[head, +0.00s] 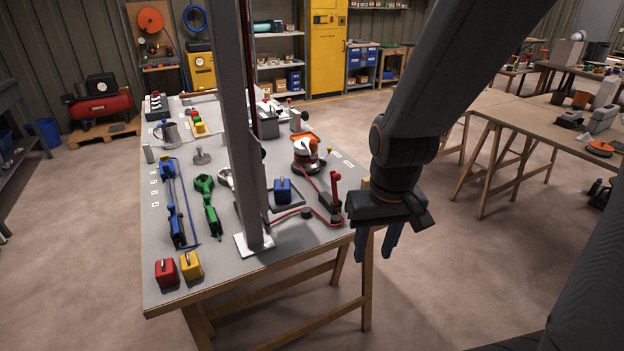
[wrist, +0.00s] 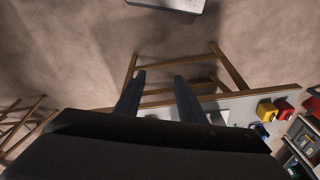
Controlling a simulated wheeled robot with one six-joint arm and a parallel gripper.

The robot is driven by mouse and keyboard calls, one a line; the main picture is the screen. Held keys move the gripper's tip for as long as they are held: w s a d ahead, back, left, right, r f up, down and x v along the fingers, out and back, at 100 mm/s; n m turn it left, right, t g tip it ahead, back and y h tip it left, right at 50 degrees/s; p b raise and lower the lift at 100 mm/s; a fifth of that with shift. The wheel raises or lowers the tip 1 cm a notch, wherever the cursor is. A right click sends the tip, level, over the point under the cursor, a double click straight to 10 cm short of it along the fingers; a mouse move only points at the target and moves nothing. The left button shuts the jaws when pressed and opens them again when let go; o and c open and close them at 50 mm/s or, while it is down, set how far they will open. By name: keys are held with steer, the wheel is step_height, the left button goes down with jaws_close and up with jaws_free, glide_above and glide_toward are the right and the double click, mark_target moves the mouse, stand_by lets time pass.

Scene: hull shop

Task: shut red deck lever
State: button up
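The red deck lever (head: 336,188) stands near the right front edge of the grey workbench (head: 215,270) in the head view. Its red handle points up from a dark base, and a red line runs along the bench beside it. My gripper (head: 377,247) hangs just right of the lever, beyond the bench edge and apart from it, fingers pointing down. In the wrist view my gripper (wrist: 160,77) shows two dark fingers spread with nothing between them. The red lever cannot be made out in the wrist view.
A grey post (head: 248,130) rises from the bench left of the lever. A winch (head: 305,152), a blue block (head: 283,190), a green lever (head: 208,205) and a blue lever (head: 176,225) share the bench. Red (head: 166,272) and yellow (head: 190,266) blocks sit front left.

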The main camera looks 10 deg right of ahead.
mark_target(339, 178)
steer(key=w+f+n+t+y+b, duration=0.1)
steer(key=w+t, duration=0.4)
steer(key=w, duration=0.5)
steer(key=w+d+f+n+t+y, duration=0.1)
steer(key=w+t, duration=0.4)
steer(key=w, duration=0.5)
steer(key=w+d+f+n+t+y+b, duration=0.1)
steer(key=w+t, duration=0.4)
steer(key=w, duration=0.5)
steer(key=shift+f+n+t+y+b, duration=0.3)
steer(key=shift+f+y, duration=0.6)
steer(key=shift+y, duration=0.4)
steer(key=shift+p+x, duration=1.05)
steer(key=shift+x, duration=2.8)
jaws_close()
